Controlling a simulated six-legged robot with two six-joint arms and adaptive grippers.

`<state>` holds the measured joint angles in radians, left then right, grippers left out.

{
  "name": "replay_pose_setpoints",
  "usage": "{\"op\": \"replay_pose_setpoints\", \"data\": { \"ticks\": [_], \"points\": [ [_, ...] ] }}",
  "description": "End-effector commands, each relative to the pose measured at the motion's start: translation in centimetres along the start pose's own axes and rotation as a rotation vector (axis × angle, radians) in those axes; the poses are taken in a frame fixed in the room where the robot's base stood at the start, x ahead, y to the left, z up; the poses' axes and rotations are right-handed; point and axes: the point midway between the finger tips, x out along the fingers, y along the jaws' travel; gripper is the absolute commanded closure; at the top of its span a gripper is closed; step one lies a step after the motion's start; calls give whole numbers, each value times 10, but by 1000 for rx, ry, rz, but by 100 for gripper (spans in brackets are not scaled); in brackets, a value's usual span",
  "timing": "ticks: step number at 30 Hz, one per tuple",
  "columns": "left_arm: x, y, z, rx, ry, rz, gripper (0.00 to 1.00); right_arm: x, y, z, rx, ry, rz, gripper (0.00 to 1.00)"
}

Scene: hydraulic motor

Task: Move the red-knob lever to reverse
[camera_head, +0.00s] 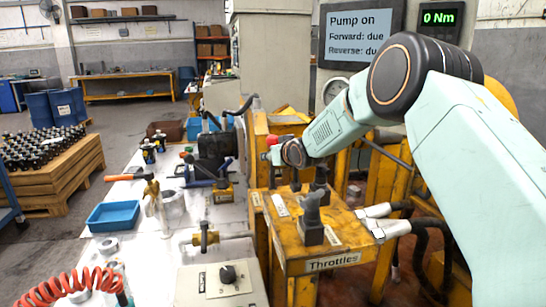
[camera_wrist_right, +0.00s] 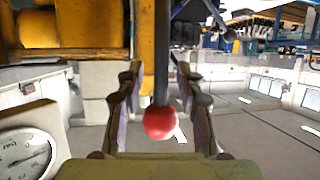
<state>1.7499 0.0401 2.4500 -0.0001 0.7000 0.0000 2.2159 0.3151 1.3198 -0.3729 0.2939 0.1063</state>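The red knob (camera_wrist_right: 160,122) sits at the end of a dark lever rod (camera_wrist_right: 161,50) in the right wrist view. My right gripper (camera_wrist_right: 163,105) is open, with one finger on each side of the knob and a small gap visible on both sides. In the head view, the red knob (camera_head: 272,140) shows just beyond the end of my right arm, above the yellow stand; my right gripper is mostly hidden there by its own wrist. My left gripper is not in view.
A yellow throttle block (camera_head: 330,262) with upright dark levers stands below my right arm. A sign (camera_head: 360,35) reads "Pump on", with Forward and Reverse both due. A white bench (camera_head: 150,250) with tools and a blue tray (camera_head: 113,216) is at left.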

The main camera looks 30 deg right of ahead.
Motion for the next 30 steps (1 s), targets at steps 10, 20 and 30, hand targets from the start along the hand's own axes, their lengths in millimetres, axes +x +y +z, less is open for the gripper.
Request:
{"op": "replay_pose_setpoints", "data": {
  "ticks": [10,20,30],
  "points": [
    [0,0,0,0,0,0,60,0,0,0,0,0,0,73],
    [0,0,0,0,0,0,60,0,0,0,0,0,0,100],
    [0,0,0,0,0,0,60,0,0,0,-1,0,0,100]
  ]
}}
